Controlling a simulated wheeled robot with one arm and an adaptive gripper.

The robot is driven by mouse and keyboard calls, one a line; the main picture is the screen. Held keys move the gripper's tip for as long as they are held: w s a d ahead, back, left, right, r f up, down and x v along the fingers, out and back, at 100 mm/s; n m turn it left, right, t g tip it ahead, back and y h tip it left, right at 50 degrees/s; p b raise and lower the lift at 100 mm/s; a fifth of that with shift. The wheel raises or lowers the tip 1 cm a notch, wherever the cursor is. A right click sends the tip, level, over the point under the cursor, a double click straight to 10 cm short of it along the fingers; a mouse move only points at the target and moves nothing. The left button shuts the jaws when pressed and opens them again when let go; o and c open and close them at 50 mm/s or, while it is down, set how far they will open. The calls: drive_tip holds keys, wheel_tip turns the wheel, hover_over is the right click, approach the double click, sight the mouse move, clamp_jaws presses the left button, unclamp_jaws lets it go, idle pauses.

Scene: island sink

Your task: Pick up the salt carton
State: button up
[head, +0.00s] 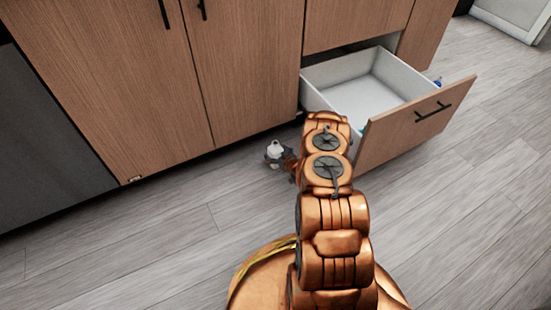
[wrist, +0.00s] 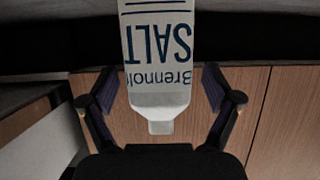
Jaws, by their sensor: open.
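The salt carton (wrist: 158,45) is white with dark blue lettering that reads "SALT" and appears upside down in the wrist view. Its narrow white cap points down the picture. My gripper (wrist: 158,92) is open, with one finger on each side of the carton's capped end. A gap shows between the carton and each finger. In the head view, a small white top (head: 275,147), probably the carton's, shows at my gripper (head: 279,157), low by the cabinet base. The rest of the carton is hidden there.
An open, empty-looking white drawer (head: 365,88) with a wooden front (head: 415,120) juts out right of my arm. Closed wooden cabinet doors (head: 240,70) stand behind the gripper. A small blue item (head: 437,82) shows beyond the drawer. The grey floor (head: 150,230) at left is clear.

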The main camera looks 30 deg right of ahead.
drive_tip(key=shift+w+f, duration=0.35)
drive_tip(key=shift+w, duration=0.25)
drive_tip(key=shift+r, duration=0.1)
drive_tip(key=c, duration=1.5)
drive_tip(key=shift+c, duration=0.3)
drive_tip(key=shift+r, duration=0.1)
